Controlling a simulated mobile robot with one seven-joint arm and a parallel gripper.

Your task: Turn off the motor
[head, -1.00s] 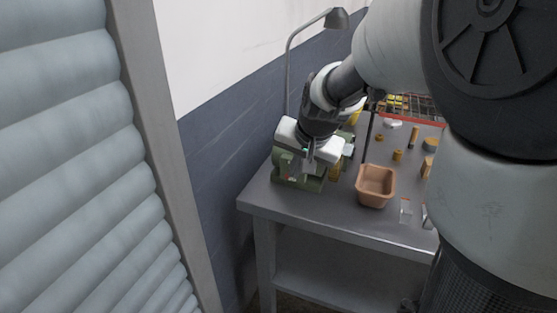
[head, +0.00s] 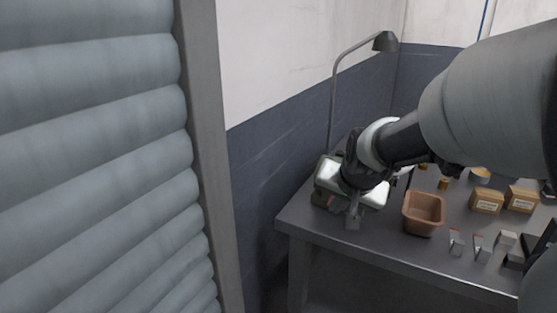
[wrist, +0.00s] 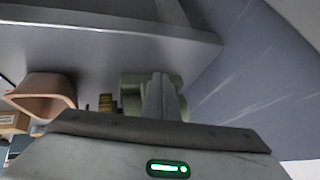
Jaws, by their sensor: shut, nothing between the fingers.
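The motor appears to be the green machine (head: 326,178) with pale parts at the left end of the table. My gripper (head: 352,218) is in front of it in the head view and hides much of it. The fingers look closed together, with nothing seen between them. In the wrist view the fingers (wrist: 160,78) overlap the green body (wrist: 130,92) of the machine. I cannot tell whether they touch it. No switch or button can be made out.
The grey table (head: 385,257) carries an orange-brown bin (head: 424,215) right of the machine, also in the wrist view (wrist: 45,92). Cardboard boxes (head: 487,202) and small metal parts (head: 456,242) lie farther right. A desk lamp (head: 385,42) stands behind, against the wall. A ribbed shutter (head: 90,150) fills the left.

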